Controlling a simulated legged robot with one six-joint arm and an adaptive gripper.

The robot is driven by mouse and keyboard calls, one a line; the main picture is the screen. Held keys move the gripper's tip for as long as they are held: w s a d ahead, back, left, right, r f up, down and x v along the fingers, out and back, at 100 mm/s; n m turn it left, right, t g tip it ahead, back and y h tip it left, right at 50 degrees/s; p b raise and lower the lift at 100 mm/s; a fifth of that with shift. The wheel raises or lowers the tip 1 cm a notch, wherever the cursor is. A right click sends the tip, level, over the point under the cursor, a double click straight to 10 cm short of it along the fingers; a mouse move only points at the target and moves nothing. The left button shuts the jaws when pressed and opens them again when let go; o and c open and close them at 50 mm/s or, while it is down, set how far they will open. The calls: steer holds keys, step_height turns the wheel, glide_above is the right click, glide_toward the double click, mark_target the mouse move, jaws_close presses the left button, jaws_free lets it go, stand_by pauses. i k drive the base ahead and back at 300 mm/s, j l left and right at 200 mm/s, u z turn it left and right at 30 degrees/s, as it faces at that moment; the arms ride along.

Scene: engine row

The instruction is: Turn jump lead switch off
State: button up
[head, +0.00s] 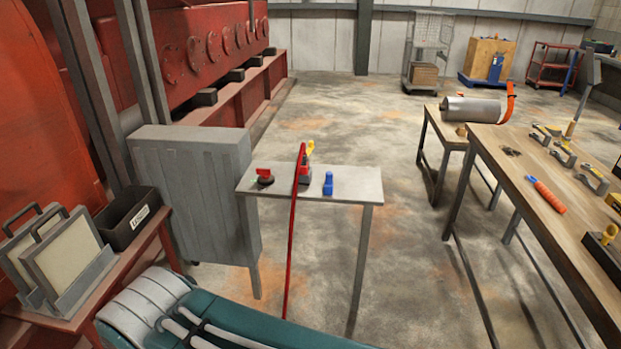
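A small grey metal table (349,196) stands near the middle of the head view. On its left side is a red knob on a dark round base (264,177). Beside it, a small red and dark block with a yellow part (305,172) has a red cable (293,235) in front of it, hanging over the table edge toward the floor. A blue upright piece (328,184) stands to the right. I cannot tell which of these is the jump lead switch, or its setting. My gripper is not in view.
A grey cabinet (198,185) adjoins the table's left side. A dark bin (130,217) and a rack of panels (60,255) sit at lower left. A wooden bench (530,170) with tools and a metal cylinder (472,110) are right. Floor between is open.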

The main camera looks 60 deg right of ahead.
mark_target(265, 173)
steer(key=z, duration=1.8)
steer(key=i, duration=1.15)
steer(key=j, duration=0.1)
